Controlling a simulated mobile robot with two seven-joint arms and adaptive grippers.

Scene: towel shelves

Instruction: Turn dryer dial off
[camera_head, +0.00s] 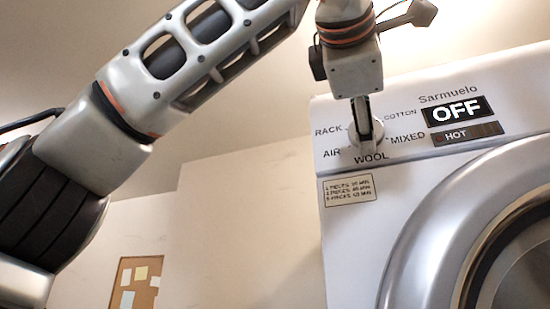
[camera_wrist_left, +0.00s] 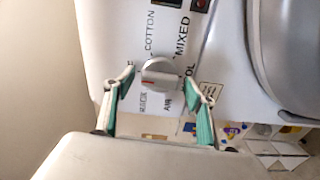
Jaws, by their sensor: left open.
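The dryer (camera_head: 350,240) is white and stands at the right of the head view. Its dial (camera_head: 378,132) sits on the upper left of the front panel, ringed by the labels RACK, COTTON, MIXED, WOOL and AIR. The display (camera_head: 457,110) reads OFF. My left gripper (camera_head: 364,122) is in front of the dial and partly hides it. In the left wrist view the grey dial (camera_wrist_left: 158,69), with a red mark, shows between the open fingers (camera_wrist_left: 168,82), nearer the left one. Contact cannot be told.
A smaller HOT display (camera_head: 467,134) is below the OFF display. The round door (camera_head: 420,235) lies to the right and a small printed label (camera_head: 349,190) is below the dial. A notice board (camera_head: 134,284) hangs on the wall at lower left.

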